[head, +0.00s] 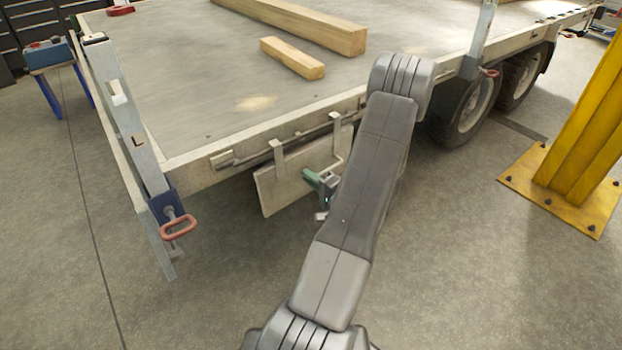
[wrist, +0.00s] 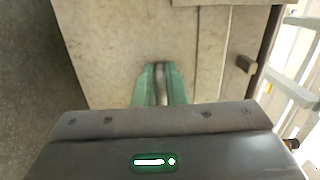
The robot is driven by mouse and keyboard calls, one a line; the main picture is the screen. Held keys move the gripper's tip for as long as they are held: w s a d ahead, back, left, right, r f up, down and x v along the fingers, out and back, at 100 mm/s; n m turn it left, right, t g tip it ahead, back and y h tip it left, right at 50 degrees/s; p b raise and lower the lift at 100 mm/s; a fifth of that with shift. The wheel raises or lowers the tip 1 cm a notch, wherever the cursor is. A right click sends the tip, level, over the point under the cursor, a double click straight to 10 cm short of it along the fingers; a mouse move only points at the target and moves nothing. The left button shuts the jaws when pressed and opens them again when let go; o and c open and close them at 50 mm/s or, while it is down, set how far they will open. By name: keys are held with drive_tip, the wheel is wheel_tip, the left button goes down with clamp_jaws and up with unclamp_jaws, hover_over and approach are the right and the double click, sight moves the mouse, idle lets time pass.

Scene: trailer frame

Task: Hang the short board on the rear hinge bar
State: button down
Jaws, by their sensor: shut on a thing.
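The short board (head: 280,190) is a pale grey panel with two upright hooks on its top edge, at the trailer's rear. It stands a little tilted in the head view. The hook tops overlap the dark rear hinge bar (head: 290,143); I cannot tell whether they bear on it. My gripper (head: 313,180), with green fingers, is at the board's outer face, partly hidden by my arm. In the wrist view the fingers (wrist: 161,84) are shut on a metal handle (wrist: 160,80) of the board (wrist: 120,40). The board's right part is hidden behind my arm.
The trailer bed (head: 190,80) carries a long timber (head: 310,25) and a short timber block (head: 293,58). A corner post with a red-handled latch (head: 178,227) stands left of the board. A yellow column (head: 585,130) stands at right. The floor below the board is clear.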

drive_tip(key=shift+r, duration=0.1)
drive_tip(key=c, duration=1.4)
unclamp_jaws()
drive_tip(key=p+v, duration=0.2)
drive_tip(key=v, duration=1.1)
drive_tip(key=shift+s+d, duration=0.25)
drive_tip(key=shift+s, duration=0.1)
drive_tip(key=shift+w, duration=0.1)
drive_tip(key=b+x, duration=0.2)
drive_tip(key=x, duration=1.1)
drive_tip(key=shift+w+a, duration=0.15)
drive_tip(key=shift+a, duration=0.1)
drive_tip(key=shift+w+r+p, duration=0.1)
drive_tip(key=shift+r+p, duration=0.15)
drive_tip(key=shift+p, duration=0.05)
